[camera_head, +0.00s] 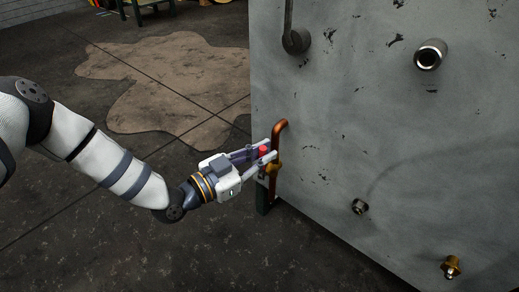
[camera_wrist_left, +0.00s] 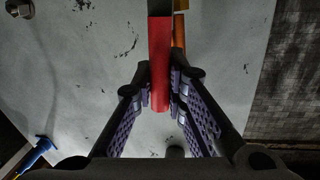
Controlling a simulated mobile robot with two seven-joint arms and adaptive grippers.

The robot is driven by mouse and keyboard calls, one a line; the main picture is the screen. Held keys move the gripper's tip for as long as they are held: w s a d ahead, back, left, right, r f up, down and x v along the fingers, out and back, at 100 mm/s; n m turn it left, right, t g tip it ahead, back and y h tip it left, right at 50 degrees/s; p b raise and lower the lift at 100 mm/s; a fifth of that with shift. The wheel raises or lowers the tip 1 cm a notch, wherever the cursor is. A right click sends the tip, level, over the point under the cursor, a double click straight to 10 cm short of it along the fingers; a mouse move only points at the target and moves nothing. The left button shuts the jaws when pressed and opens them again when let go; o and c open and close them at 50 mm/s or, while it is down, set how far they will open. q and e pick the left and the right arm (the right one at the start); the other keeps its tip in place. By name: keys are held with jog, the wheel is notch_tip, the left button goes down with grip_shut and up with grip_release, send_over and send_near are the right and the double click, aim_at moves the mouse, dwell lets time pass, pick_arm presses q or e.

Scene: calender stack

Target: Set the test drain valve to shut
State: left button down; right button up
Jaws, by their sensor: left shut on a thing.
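The test drain valve has a red lever handle (camera_head: 264,150) at the left edge of the grey panel (camera_head: 340,120). A copper pipe (camera_head: 280,130) bends above it and brass fittings (camera_head: 274,169) sit just below. My left gripper (camera_head: 269,150) is shut on the red handle, which shows as a long red bar between the fingers in the left wrist view (camera_wrist_left: 160,60). The fingers hide part of the valve body, and I cannot tell the valve's setting for sure. My right gripper is not in view.
The panel carries a short pipe stub (camera_head: 430,54), a dark lever (camera_head: 293,38), a small steel fitting (camera_head: 359,206) and a brass fitting (camera_head: 451,266). A blue-handled part (camera_wrist_left: 38,152) shows at the lower left of the wrist view. The dark floor (camera_head: 150,250) left of the panel is clear.

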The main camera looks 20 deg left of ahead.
pick_arm(q)
jog(key=s+d+f+m+y+p, duration=0.2)
jog(key=d+f+m+p, duration=0.5)
jog(key=m, duration=0.7)
jog(key=shift+s+f+m+y+p, duration=0.3)
jog(key=shift+f+y+p, duration=0.1)
jog(key=shift+f+y, duration=0.45)
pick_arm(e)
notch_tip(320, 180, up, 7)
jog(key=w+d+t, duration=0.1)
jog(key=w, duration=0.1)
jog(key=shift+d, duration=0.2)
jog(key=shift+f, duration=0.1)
pick_arm(q)
jog(key=c, duration=1.6)
grip_release()
jog(key=shift+s, duration=0.1)
